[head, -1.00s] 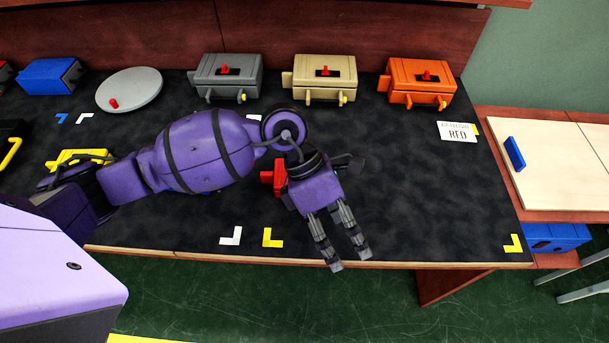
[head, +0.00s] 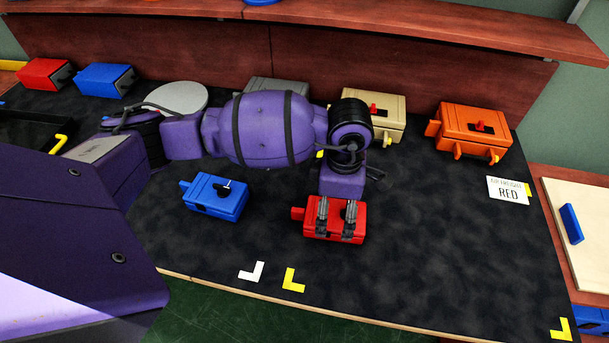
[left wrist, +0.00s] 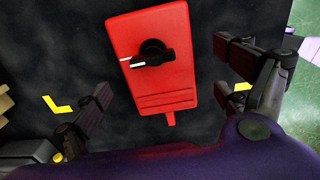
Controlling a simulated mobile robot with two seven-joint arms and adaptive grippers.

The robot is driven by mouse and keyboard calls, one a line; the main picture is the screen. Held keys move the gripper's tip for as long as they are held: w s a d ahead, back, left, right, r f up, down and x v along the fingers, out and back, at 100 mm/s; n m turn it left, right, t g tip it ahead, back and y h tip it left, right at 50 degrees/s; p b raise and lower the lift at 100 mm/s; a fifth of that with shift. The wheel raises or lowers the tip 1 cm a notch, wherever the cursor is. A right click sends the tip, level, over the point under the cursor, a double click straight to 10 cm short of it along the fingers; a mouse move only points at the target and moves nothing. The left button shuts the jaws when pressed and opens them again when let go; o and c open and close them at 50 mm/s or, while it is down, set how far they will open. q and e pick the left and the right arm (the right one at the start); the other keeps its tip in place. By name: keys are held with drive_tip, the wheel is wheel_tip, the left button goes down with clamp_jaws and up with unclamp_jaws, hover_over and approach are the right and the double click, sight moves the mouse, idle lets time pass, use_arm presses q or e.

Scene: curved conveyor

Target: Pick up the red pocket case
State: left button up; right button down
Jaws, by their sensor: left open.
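The red pocket case (head: 322,232) lies on the dark table mat in front of my left gripper (head: 337,220). In the head view the gripper's two fingers overlap the case from above. In the left wrist view the red case (left wrist: 152,62) shows its top with a black knob and lies between and beyond the two spread fingers (left wrist: 180,108). The fingers are open, with mat visible on both sides of the case, and do not appear to touch it. My right gripper is not in view.
A blue case (head: 215,196) lies left of the red one. Grey (head: 277,90), beige (head: 385,117) and orange (head: 472,130) cases stand along the back. Another red case (head: 44,74) and a blue one (head: 104,79) are far left.

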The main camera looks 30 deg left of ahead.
sight(336, 212)
use_arm(q)
wheel_tip(336, 212, down, 3)
drive_tip(key=shift+w+a+r, duration=0.1)
drive_tip(key=shift+w+r, duration=0.05)
drive_tip(key=shift+f, duration=0.3)
drive_tip(key=c, duration=1.3)
drive_tip(key=shift+c, duration=0.2)
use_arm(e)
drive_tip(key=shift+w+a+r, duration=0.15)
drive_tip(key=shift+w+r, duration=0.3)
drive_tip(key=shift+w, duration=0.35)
use_arm(q)
drive_tip(key=shift+r, duration=0.1)
